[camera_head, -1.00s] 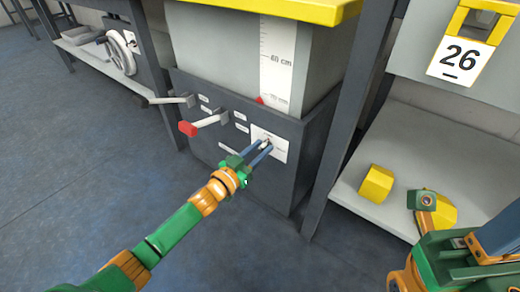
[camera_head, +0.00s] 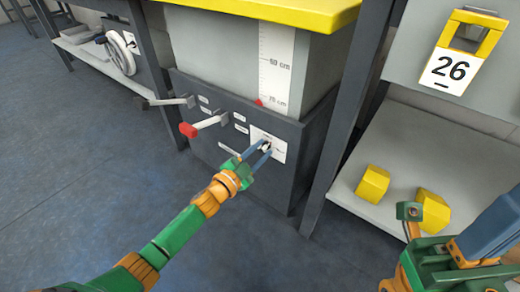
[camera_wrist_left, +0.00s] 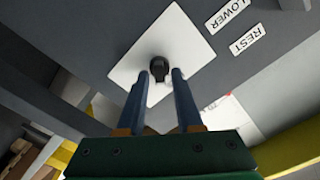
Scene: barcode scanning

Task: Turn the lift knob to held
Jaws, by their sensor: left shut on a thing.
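The lift knob is a small black knob (camera_wrist_left: 159,67) on a white plate (camera_wrist_left: 190,30) on the dark front of the lift unit. The plate also shows in the head view (camera_head: 279,152). My left gripper (camera_head: 266,149) reaches the plate with its blue fingers. In the left wrist view its fingers (camera_wrist_left: 160,80) are on either side of the knob, shut on it. The fingers hide part of the knob, and I cannot read its setting. My right gripper (camera_head: 490,235) is at the lower right, away from the knob and cut by the frame edge.
A red-ended lever (camera_head: 205,125) and a dark-ended lever (camera_head: 165,100) stick out left of the plate. A yellow top (camera_head: 270,12) covers the unit. Yellow blocks (camera_head: 372,183) lie on a shelf at the right, below a sign reading 26 (camera_head: 451,70). The floor at the left is clear.

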